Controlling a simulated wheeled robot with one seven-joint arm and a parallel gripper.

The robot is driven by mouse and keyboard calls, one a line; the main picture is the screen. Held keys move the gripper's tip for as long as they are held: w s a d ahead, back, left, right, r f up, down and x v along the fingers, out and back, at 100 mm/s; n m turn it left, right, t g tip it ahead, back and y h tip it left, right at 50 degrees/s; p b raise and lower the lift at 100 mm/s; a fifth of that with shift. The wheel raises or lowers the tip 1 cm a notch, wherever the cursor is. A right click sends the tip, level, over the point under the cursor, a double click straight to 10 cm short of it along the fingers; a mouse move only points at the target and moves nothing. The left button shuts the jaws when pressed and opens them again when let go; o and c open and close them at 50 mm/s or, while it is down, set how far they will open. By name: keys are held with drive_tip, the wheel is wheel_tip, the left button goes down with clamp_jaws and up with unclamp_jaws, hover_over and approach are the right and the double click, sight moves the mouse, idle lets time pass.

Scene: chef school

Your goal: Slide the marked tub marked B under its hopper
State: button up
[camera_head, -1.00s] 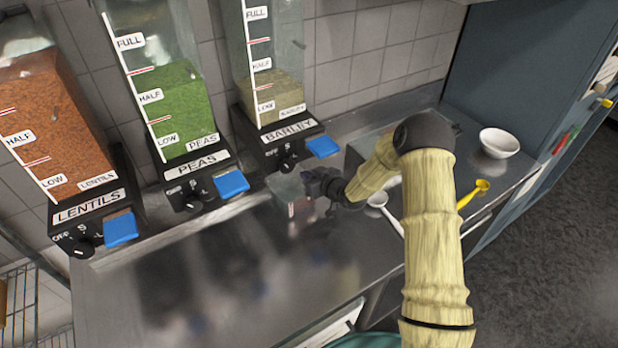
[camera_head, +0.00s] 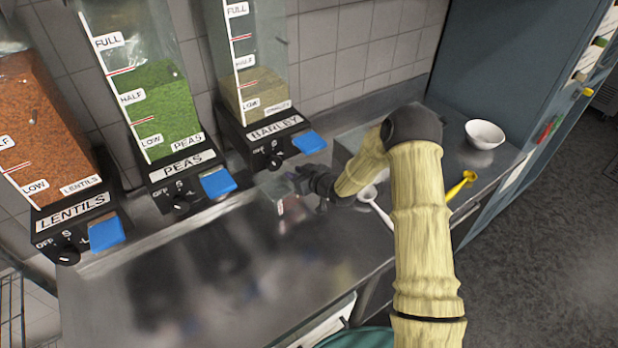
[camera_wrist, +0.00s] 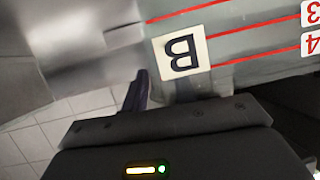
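The marked tub (camera_head: 274,196) is clear and stands on the steel counter just in front of the barley hopper (camera_head: 270,135). In the wrist view its wall carries a white label with a B (camera_wrist: 182,55), seen upside down, red lines and the numbers 3 and 4. My gripper (camera_head: 303,182) is at the tub's right side in the head view, low over the counter. In the wrist view one dark finger shows beside the tub's edge, and a second dark shape sits below the label. Whether the fingers hold the tub is unclear.
The peas hopper (camera_head: 175,155) and lentils hopper (camera_head: 70,205) stand to the left, each with a blue lever. A white spoon (camera_head: 372,200), yellow spoon (camera_head: 460,185) and white bowl (camera_head: 485,134) lie to the right. The counter (camera_head: 240,285) in front is clear.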

drive_tip(key=b+v, duration=0.3)
drive_tip(key=v, duration=1.4)
drive_tip(key=shift+b, duration=0.4)
drive_tip(key=shift+s+d, duration=0.1)
drive_tip(key=s+d+r+m+g+h, duration=0.1)
drive_tip(key=s+d+m+g+h, duration=0.25)
drive_tip(key=s+d+h, duration=0.4)
drive_tip(key=s+r+m+g+h, duration=0.1)
drive_tip(key=s+r+m+g, duration=0.2)
drive_tip(key=s, duration=1)
drive_tip(key=shift+s+d+m+g, duration=0.25)
drive_tip(key=shift+d+m+g, duration=0.15)
drive_tip(key=shift+m+g, duration=0.15)
drive_tip(key=shift+r+h, duration=0.1)
drive_tip(key=shift+h, duration=0.15)
